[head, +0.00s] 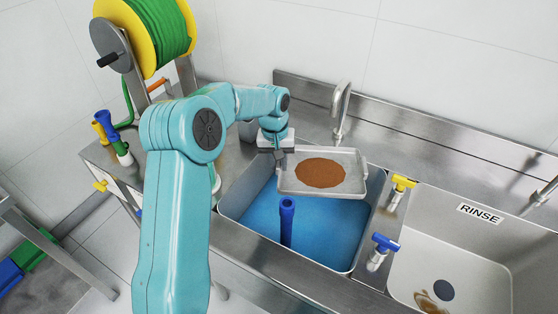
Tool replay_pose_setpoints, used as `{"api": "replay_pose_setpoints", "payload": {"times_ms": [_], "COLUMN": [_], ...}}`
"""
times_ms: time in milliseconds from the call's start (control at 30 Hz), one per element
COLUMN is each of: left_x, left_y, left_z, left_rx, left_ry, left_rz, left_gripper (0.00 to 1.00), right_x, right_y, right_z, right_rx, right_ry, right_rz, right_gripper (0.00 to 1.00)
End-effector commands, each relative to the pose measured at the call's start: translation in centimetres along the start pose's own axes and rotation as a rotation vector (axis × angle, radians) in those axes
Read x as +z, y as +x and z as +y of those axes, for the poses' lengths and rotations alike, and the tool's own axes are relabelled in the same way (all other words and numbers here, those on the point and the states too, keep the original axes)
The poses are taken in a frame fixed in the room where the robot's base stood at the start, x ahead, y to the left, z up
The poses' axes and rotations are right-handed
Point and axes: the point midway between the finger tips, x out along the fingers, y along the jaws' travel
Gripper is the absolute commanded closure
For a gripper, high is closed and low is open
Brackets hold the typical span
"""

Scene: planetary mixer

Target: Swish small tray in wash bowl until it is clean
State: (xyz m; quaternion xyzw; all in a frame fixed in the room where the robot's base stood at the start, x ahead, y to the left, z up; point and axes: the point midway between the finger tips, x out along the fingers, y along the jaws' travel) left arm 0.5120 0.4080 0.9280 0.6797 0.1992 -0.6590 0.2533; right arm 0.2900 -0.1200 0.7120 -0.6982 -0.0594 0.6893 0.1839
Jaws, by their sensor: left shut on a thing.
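The small tray (347,159) is pale metal with a large round brown stain (320,173) on its upper face. My left gripper (280,160) is shut on the tray's left edge and holds it roughly level over the wash bowl (234,201). The bowl is a steel sink basin filled with blue water (325,222). The tray appears above the water and covers the bowl's far part; the exact gap cannot be told. My right gripper is not in view.
A blue standpipe (287,220) rises in the bowl, close to the tray's near side. A faucet (341,108) stands behind. Yellow (402,182) and blue (384,243) valve handles stand between the bowl and the rinse basin (460,250). A green hose reel (160,30) is at upper left.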

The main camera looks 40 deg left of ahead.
Motion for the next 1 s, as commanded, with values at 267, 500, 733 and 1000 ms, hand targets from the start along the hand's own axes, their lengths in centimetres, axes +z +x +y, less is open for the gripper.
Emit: {"api": "replay_pose_setpoints", "payload": {"times_ms": [267,500,733,1000], "left_x": [0.0,0.0,0.0,0.1], "left_y": [4.2,7.4,10.4,13.9], "left_z": [-0.3,-0.5,-0.8,-1.1], "left_rx": [0.000,0.000,0.000,0.000], "left_ry": [0.000,0.001,0.000,0.001], "left_rz": [0.000,0.000,0.000,0.000], "left_gripper": [1.00,1.00,1.00,1.00], "right_x": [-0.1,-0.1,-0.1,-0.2], "right_y": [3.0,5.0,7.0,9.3], "right_z": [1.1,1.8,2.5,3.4], "right_rx": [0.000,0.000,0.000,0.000], "right_ry": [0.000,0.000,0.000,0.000], "right_rz": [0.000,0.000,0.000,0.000], "right_gripper": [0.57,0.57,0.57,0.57]}}
